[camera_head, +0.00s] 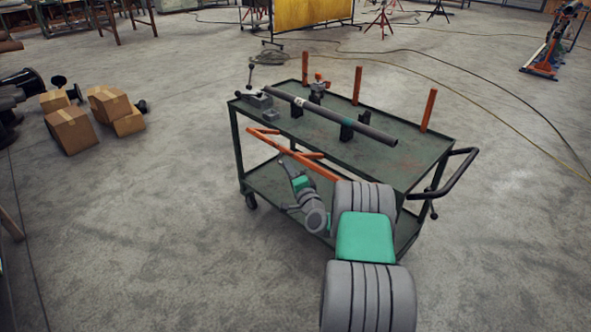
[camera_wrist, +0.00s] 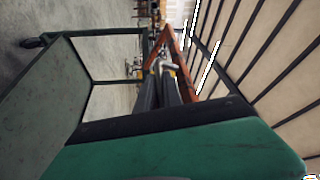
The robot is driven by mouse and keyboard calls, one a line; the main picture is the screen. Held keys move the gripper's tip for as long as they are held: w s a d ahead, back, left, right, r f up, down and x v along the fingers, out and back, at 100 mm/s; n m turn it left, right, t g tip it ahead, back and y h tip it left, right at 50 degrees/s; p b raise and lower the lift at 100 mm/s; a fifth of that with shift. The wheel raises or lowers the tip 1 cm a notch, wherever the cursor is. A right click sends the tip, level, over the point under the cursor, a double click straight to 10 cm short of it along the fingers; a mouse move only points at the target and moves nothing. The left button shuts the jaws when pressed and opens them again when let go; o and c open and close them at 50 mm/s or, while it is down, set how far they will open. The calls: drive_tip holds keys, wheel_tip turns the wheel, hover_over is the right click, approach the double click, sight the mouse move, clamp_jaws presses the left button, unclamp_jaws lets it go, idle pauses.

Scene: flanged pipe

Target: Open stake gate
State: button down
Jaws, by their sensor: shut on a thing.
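The stake gate (camera_head: 318,169) is an orange frame of bars along the near long side of the green cart (camera_head: 395,168). Its long rail slants down to the right, with short bars leading off it toward the cart. How far it leans out is hard to tell. My gripper (camera_head: 284,162) is at this rail, below the level of the cart top. In the wrist view my gripper (camera_wrist: 164,74) has its dark fingers close together, shut on part of the gate, with orange bars (camera_wrist: 180,48) just beyond. The exact contact is hidden by the fingers.
A grey pipe (camera_head: 340,118) lies on supports on the cart top. Upright orange stakes (camera_head: 357,86) stand along the far edge. The cart's black handle (camera_head: 450,178) is at the right. Cardboard boxes (camera_head: 72,130) sit on the floor at left.

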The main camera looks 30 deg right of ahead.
drive_tip(key=shift+w+r, duration=0.1)
drive_tip(key=shift+r, duration=0.1)
drive_tip(key=c, duration=1.5)
unclamp_jaws()
drive_tip(key=s, duration=0.5)
drive_tip(key=s+a+f, duration=0.1)
drive_tip(key=s, duration=0.1)
drive_tip(key=shift+s+b, duration=0.3)
drive_tip(key=shift+s, duration=0.05)
drive_tip(key=shift+s+a+f+b, duration=0.15)
drive_tip(key=shift+s+b, duration=0.3)
drive_tip(key=shift+s, duration=1.05)
drive_tip(key=shift+s+a+f+b, duration=0.15)
drive_tip(key=shift+s+b, duration=0.35)
drive_tip(key=shift+s, duration=1)
drive_tip(key=shift+s+a+f+b, duration=0.15)
drive_tip(key=shift+s+b, duration=0.3)
drive_tip(key=shift+s, duration=1.05)
